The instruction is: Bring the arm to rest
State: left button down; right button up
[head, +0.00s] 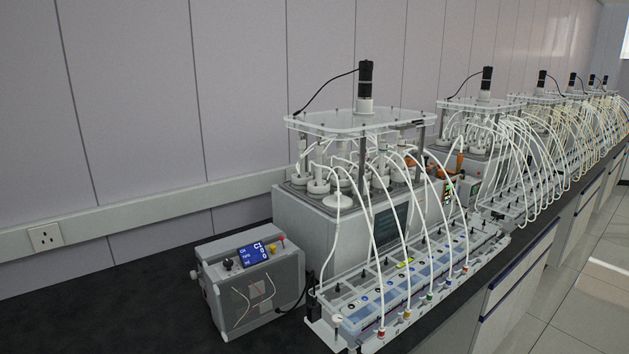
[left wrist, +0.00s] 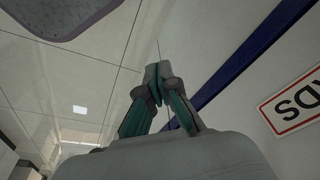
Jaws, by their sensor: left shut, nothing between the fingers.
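My left gripper (left wrist: 157,84) shows in the left wrist view with its two fingers together at the tips. It is shut and nothing shows between the fingers. Behind it are a pale wall with a dark blue stripe (left wrist: 238,68) and large light panels with thin seams. No object is near the fingertips. Neither arm shows in the head view, and my right gripper is in neither view.
A dark bench (head: 120,305) runs along the wall. On it stand a grey control box (head: 250,280), a reactor unit (head: 300,225) with white tubes, and a tray of bottles (head: 420,290). More such units recede to the right. A red-bordered sign (left wrist: 292,102) hangs on the wall.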

pick_arm(q)
jog(key=s+a+f+b, duration=0.1)
jog(key=s+f+b, duration=0.3)
jog(key=s+f, duration=0.4)
jog(key=s+a+f+g+b, duration=0.1)
jog(key=s+f+b, duration=0.4)
jog(key=f, duration=1.5)
jog(key=s+a, duration=0.1)
jog(key=s, duration=0.3)
jog(key=shift+f, duration=0.15)
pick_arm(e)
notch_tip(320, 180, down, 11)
pick_arm(q)
jog(key=shift+s, duration=0.1)
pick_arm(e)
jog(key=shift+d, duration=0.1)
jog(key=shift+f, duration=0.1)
